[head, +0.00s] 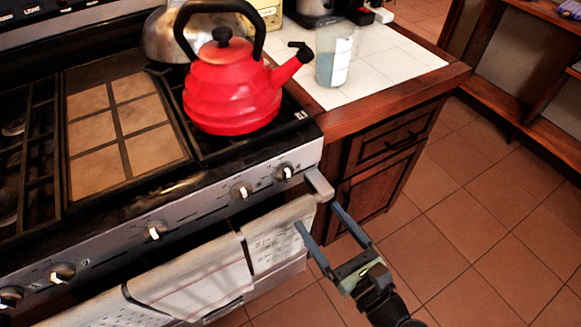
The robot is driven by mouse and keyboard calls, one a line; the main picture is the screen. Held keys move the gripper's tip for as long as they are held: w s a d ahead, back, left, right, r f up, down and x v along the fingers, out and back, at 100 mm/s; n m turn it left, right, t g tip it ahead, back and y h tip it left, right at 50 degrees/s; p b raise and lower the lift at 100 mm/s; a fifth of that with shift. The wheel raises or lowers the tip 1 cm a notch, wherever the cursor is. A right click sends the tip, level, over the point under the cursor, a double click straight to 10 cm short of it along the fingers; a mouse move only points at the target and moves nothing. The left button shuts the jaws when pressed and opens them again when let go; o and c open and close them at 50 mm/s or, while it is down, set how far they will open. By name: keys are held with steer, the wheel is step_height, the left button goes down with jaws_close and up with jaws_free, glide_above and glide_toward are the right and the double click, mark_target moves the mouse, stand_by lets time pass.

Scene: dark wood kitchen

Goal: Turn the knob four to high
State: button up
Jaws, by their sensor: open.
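Several stove knobs with white pointers sit along the slanted steel front panel. From right to left they are the far right knob (284,171), the second from right (241,190), the middle knob (156,231), a left knob (62,272) and one at the left edge (10,297). No knob number is readable, so I cannot tell which is knob four. My gripper (316,216) is open and empty. In the picture it is below and right of the far right knob, by the stove's right front corner, apart from every knob.
A red kettle (232,88) stands on the right burner, with a metal kettle (165,38) behind it. Towels (190,272) hang on the oven handle below the knobs. A wooden cabinet with a tiled counter (400,52) adjoins the stove. Tiled floor (470,230) at right is clear.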

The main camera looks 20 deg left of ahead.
mark_target(289, 175)
steer(key=b+x, duration=0.1)
steer(key=x, duration=1.1)
steer(key=shift+w, duration=0.1)
jaws_close()
